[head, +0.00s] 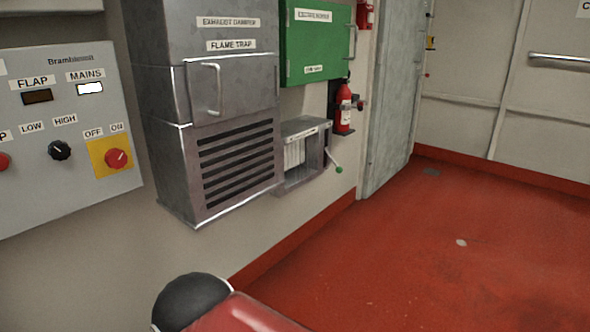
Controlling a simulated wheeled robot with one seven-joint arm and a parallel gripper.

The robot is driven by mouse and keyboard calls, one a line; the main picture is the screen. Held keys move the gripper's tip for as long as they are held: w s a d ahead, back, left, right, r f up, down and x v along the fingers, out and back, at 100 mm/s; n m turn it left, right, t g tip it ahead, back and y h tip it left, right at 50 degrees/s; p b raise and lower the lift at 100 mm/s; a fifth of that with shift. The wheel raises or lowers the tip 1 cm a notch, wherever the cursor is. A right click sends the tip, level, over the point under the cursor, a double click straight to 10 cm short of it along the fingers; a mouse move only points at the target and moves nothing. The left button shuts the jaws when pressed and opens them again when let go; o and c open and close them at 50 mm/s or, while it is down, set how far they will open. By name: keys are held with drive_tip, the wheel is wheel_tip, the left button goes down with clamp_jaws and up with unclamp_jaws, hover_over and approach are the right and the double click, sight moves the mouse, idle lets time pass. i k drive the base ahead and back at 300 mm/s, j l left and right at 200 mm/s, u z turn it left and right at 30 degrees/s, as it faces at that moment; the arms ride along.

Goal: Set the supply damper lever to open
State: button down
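A small grey metal box (302,178) with pale slats sits low on the wall, right of the large vent housing. Its label is too small to read. A thin lever (331,159) with a green knob (339,170) sticks out from its right side and slants down to the right. I cannot tell which setting this angle stands for, and no open or shut marks are readable. My gripper is not in view.
The exhaust damper and flame trap housing (225,165) juts from the wall left of the box. A control panel (60,190), green cabinet (316,45) and red extinguisher (344,108) are nearby. A grey door (388,110) stands beyond. The red floor (430,260) is largely clear.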

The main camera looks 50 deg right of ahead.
sight(338, 170)
drive_tip(key=z, duration=2)
drive_tip(key=i+l+u, duration=0.2)
drive_tip(key=i+u, duration=0.15)
drive_tip(key=i, duration=0.2)
drive_tip(key=i+l+u, duration=0.35)
drive_tip(key=i, duration=0.2)
